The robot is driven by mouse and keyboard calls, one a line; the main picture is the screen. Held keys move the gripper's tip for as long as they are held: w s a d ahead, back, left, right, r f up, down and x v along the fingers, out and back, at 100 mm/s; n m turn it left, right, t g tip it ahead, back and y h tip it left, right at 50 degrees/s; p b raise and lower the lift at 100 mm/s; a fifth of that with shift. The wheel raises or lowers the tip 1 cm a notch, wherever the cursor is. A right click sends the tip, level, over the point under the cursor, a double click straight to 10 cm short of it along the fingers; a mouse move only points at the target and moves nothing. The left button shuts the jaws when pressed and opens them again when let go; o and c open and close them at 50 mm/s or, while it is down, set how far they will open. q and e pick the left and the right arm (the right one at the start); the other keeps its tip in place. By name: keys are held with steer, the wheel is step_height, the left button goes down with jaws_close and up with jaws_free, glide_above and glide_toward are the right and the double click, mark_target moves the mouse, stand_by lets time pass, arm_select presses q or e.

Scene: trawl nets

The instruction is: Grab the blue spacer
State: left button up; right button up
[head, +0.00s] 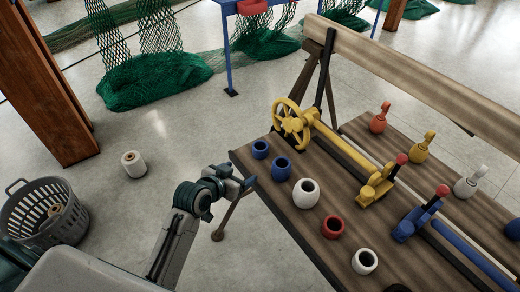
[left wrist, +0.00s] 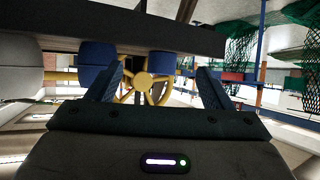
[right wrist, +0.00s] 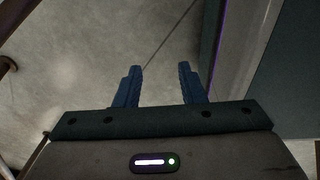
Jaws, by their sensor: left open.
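Two blue spacers stand at the near left end of the wooden bench top; the farther one is the left blue spacer (head: 260,149), the other the right blue spacer (head: 281,168). My left gripper (head: 246,183) is open and empty, just off the bench edge beside them. The left wrist view looks upside down. In it one blue spacer (left wrist: 161,63) shows beyond the gap between my left fingers (left wrist: 158,85), and another blue spacer (left wrist: 97,54) is partly behind the left finger. My right gripper (right wrist: 159,85) is open and empty over bare floor.
A white spacer (head: 306,193), a red spacer (head: 332,227) and another white one (head: 364,261) continue the row. A yellow handwheel (head: 291,124) stands behind it. A basket (head: 45,212) and a cream spool (head: 134,164) are on the floor at left.

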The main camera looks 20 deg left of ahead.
mark_target(256, 152)
arm_select(q)
steer(key=shift+t, duration=0.6)
steer(key=w, duration=0.1)
steer(key=w+r, duration=0.1)
steer(key=w, duration=0.2)
steer(key=shift+w+d+r, duration=0.15)
steer(key=shift+d+r, duration=0.1)
steer(key=x, duration=0.3)
steer(key=shift+w+d+f+p, duration=0.1)
steer(key=shift+w+p, duration=0.2)
steer(key=shift+w, duration=0.05)
steer(key=shift+w+d+f, duration=0.1)
steer(key=shift+w+f, duration=0.05)
steer(key=shift+w, duration=0.2)
steer(key=shift+w+d+f, duration=0.1)
steer(key=shift+w+d, duration=0.05)
steer(key=shift+w, duration=0.4)
steer(key=p+x, duration=0.1)
steer(key=x, duration=0.2)
steer(key=shift+w, duration=0.2)
steer(key=shift+w+d+f, duration=0.1)
steer(key=shift+w+f, duration=0.15)
steer(key=shift+w, duration=0.05)
arm_select(e)
steer(key=shift+w+r, duration=0.25)
steer(key=shift+r, duration=0.6)
